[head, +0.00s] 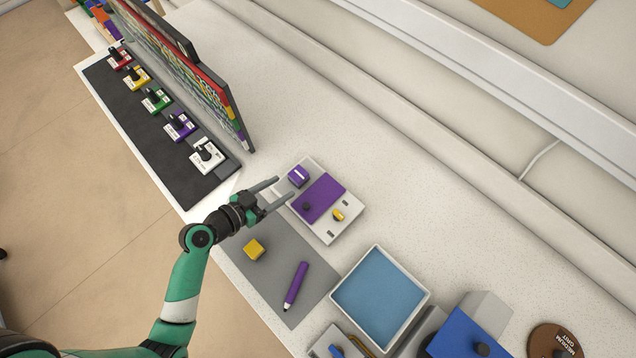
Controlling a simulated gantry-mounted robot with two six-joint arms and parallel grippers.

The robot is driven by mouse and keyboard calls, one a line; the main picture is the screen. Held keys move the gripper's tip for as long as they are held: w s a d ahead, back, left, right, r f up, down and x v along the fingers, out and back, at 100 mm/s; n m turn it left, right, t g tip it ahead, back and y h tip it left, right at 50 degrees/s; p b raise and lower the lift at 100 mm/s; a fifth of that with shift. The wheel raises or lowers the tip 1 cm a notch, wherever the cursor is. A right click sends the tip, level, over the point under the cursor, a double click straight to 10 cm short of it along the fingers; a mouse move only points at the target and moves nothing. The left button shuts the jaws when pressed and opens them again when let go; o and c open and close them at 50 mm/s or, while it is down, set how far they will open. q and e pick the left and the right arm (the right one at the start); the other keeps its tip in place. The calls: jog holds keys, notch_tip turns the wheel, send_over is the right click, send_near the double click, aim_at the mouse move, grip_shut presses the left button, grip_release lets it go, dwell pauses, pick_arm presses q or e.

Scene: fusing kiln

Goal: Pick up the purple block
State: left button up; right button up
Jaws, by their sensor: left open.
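A small purple block (298,176) with a pale mark on top sits at the upper left corner of a white board (334,232). A flat purple panel (319,198) with a dark knob lies beside it on the same board. My left gripper (281,190) is open, with its two fingers pointing right toward the block. The upper fingertip is close to the block's left side; I cannot tell whether they touch. Nothing shows between the fingers. My right gripper is not in view.
A blue-lined tray (379,300) stands to the right. An upright colour chart (190,75) and a dark strip (150,134) with several labelled knobs stand upper left. The counter behind the board is clear.

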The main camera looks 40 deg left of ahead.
aim_at(299, 176)
pick_arm(q)
jog(key=shift+a+f, duration=0.15)
jog(key=shift+a, duration=0.15)
jog(key=shift+w, duration=0.1)
jog(key=x, duration=1.1)
jog(key=shift+w+a+b, duration=0.1)
jog(key=shift+w+b, duration=0.2)
grip_shut()
